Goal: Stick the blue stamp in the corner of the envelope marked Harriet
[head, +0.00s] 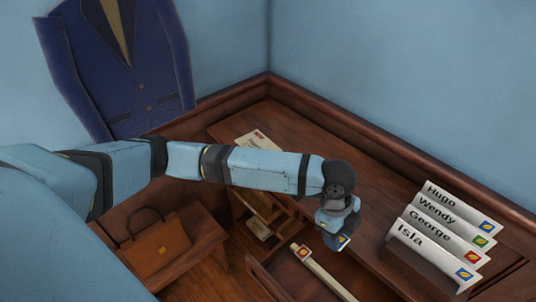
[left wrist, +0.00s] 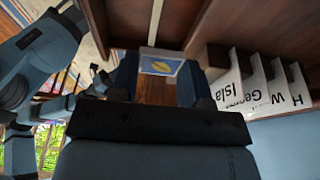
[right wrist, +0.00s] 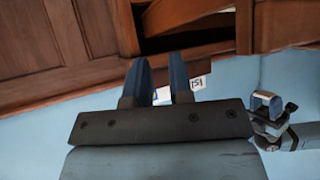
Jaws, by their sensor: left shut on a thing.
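My left gripper (head: 338,236) is shut on a blue stamp (head: 343,242) with a yellow mark. It holds the stamp above the open drawer, right of the pale divider. The stamp (left wrist: 160,65) also shows between the fingertips in the left wrist view. A cream envelope (head: 257,141) lies on the desk top behind my left arm, partly hidden; I cannot read its name. No visible envelope reads Harriet. My right gripper (right wrist: 162,68) is open and empty in the right wrist view, and is not in the head view.
Envelopes marked Hugo, Wendy, George and Isla (head: 426,254) stand in a rack at right, each with a stamp. The open drawer (head: 265,277) has a pale divider (head: 325,275) with a small red stamp at its far end. A brown briefcase (head: 155,248) stands at lower left.

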